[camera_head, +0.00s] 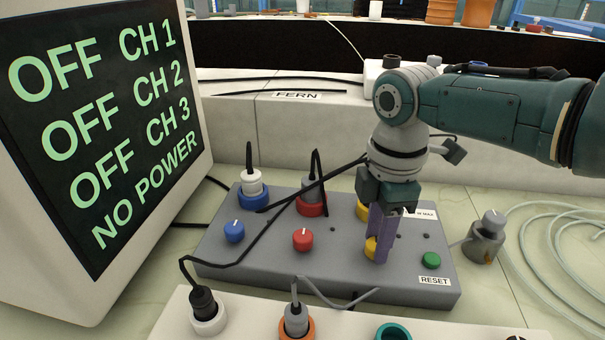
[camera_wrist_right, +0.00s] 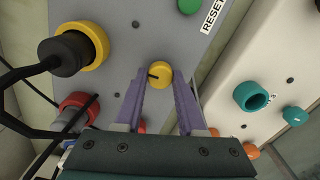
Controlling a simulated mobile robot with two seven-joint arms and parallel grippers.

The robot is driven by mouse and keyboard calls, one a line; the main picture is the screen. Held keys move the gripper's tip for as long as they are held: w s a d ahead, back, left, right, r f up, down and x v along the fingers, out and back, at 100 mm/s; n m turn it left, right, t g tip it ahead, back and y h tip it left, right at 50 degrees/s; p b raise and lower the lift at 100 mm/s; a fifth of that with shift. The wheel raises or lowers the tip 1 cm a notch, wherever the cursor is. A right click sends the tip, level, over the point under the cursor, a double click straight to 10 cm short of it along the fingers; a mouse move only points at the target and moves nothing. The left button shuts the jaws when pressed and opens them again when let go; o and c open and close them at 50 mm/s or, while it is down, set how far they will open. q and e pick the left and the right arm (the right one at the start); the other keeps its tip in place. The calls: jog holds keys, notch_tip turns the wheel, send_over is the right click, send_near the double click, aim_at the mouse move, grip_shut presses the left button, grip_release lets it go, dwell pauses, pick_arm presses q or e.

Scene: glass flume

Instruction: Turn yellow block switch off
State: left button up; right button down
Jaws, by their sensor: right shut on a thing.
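The yellow knob (camera_head: 371,247) is on the top of a grey control box (camera_head: 330,262), to the right of a red knob (camera_head: 303,239) and a blue knob (camera_head: 234,231). My right gripper (camera_head: 380,240) points down over the box with its purple fingers around the yellow knob. In the right wrist view the yellow knob (camera_wrist_right: 160,74) sits between the two fingertips, with a dark pointer mark toward its left side. The fingers are shut on it. The yellow socket (camera_head: 363,209) behind is partly hidden by my gripper. My left gripper is not in view.
A monitor (camera_head: 95,130) at the left reads OFF for CH 1, CH 2 and CH 3, and NO POWER. A green reset button (camera_head: 431,260) is right of my gripper. Plugged cables cross the box. A white panel (camera_head: 350,325) stands in front; coiled tubing (camera_head: 555,240) lies right.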

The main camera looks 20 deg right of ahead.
jog(key=c, duration=0.5)
grip_release()
jog(key=shift+r, duration=0.1)
notch_tip(320, 180, up, 10)
jog(key=p, duration=0.3)
